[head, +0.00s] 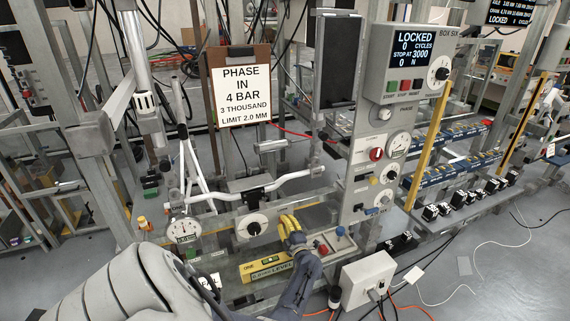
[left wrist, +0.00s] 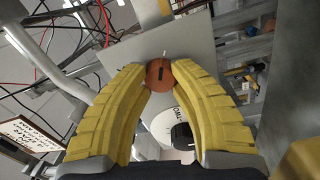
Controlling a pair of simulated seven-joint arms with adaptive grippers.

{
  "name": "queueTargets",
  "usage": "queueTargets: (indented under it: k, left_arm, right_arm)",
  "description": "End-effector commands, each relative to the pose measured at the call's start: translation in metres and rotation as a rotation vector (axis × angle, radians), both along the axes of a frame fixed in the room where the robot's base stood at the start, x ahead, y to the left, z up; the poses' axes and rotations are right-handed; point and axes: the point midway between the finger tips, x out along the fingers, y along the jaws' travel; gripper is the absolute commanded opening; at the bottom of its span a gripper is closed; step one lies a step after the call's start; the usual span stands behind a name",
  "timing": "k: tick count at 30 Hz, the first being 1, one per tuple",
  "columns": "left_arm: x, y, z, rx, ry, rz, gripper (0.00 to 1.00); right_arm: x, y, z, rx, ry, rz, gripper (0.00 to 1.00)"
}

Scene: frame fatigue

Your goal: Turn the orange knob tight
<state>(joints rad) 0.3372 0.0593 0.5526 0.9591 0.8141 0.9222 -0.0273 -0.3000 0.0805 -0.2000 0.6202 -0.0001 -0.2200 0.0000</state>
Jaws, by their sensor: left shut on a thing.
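The orange knob (left wrist: 160,75) shows in the left wrist view as a round orange face with a dark slot, on a grey plate (left wrist: 188,38). The yellow fingers of my left gripper (left wrist: 160,72) are closed on it from both sides at their tips. In the head view my left gripper (head: 289,222) reaches up to the low grey panel, right of a white dial with a black knob (head: 253,228). The orange knob cannot be made out there behind the fingers. My right gripper is not in view.
A yellow level (head: 266,268) lies just below my left gripper. A red knob (head: 323,249) and a blue one (head: 340,231) stand to its right. A white box (head: 368,279) with cables is at the lower right. A sign (head: 243,96) hangs above.

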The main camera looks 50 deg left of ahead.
Motion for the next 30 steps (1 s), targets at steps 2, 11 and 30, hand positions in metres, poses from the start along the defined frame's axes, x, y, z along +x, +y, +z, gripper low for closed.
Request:
queueTargets:
  k: [2,11,30]
  left_arm:
    - [-0.0010,-0.0007,-0.0019,0.006,0.029,0.001,0.00]
    - [-0.0010,-0.0007,-0.0018,0.024,0.082,0.001,0.00]
    - [-0.0008,-0.0001,-0.0011,0.026,0.084,0.001,0.51]
  right_arm:
    - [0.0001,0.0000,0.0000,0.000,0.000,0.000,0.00]
    - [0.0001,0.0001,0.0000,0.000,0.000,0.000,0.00]
    - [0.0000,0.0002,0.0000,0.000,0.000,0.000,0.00]
